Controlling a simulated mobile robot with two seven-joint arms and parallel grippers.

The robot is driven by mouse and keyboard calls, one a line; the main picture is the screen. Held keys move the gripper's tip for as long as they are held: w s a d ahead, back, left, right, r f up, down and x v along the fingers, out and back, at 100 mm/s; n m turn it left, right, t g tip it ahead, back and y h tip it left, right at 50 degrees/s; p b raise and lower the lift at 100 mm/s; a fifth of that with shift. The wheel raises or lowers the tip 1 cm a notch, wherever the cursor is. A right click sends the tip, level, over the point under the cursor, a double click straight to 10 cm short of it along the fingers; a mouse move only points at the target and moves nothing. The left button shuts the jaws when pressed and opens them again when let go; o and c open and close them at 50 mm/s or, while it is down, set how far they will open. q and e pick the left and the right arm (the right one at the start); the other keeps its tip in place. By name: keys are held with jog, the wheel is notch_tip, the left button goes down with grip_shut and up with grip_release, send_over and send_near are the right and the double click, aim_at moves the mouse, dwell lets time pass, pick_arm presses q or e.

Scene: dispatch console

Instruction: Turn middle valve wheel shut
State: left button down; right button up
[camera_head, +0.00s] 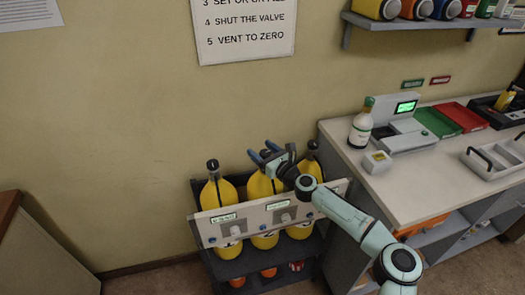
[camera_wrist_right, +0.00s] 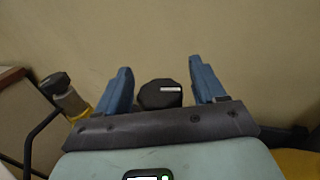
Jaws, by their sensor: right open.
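Three yellow cylinders stand in a row in a dark rack. The middle cylinder (camera_head: 260,187) has its top hidden behind my right gripper (camera_head: 263,152) in the head view. In the right wrist view, the middle valve wheel (camera_wrist_right: 160,95) is a black knob with a small white label, between the two blue fingers of my right gripper (camera_wrist_right: 160,72). The fingers are open, with a gap on both sides of the wheel. My left gripper is not in view.
The left cylinder (camera_head: 218,192) and right cylinder (camera_head: 312,166) flank the middle one. A counter (camera_head: 410,185) with a bottle (camera_head: 361,127) and trays stands to the right. The wall is close behind.

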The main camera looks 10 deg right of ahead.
jog(key=c, duration=1)
jog(key=shift+o, duration=0.2)
